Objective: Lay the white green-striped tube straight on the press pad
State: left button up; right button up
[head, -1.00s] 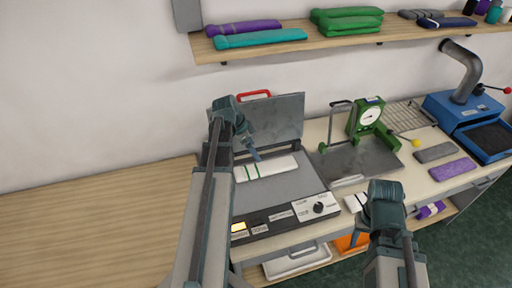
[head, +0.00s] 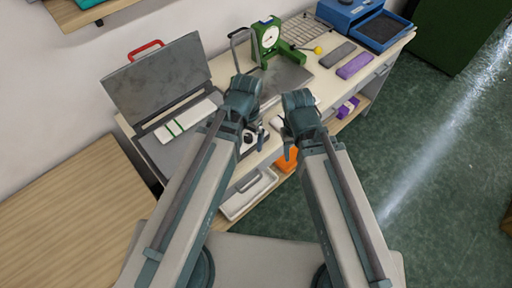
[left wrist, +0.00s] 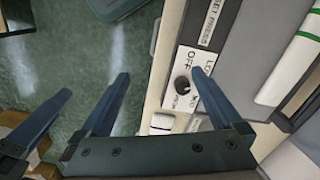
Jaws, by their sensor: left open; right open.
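The white green-striped tube (head: 196,116) lies on the grey press pad (head: 172,153), close in front of the raised lid and roughly along its hinge side. It also shows at the right of the left wrist view (left wrist: 285,68), clear of my fingers. My left gripper (head: 251,140) is open and empty, to the right of the tube and above the press's control end. In the left wrist view its fingers (left wrist: 161,76) stand apart beside the knob. My right gripper (head: 284,140) is open with nothing seen in it, close to the right of the left one, over the table's front edge.
The press lid (head: 160,78) stands raised with a red handle. A white dark-striped tube (left wrist: 163,122) lies beside the press panel. A green dial device (head: 267,37) and grey and purple pieces (head: 355,66) are farther right. The wooden table (head: 80,215) at left is bare.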

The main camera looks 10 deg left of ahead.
pick_arm(q)
jog(key=shift+n+y, duration=0.4)
jog(key=shift+y, duration=0.2)
jog(key=s+d, duration=0.3)
jog(key=shift+s+d, duration=0.1)
jog(key=shift+d, duration=0.05)
notch_tip(320, 180, down, 2)
jog(key=shift+f+b, duration=0.1)
jog(key=shift+b, duration=1.05)
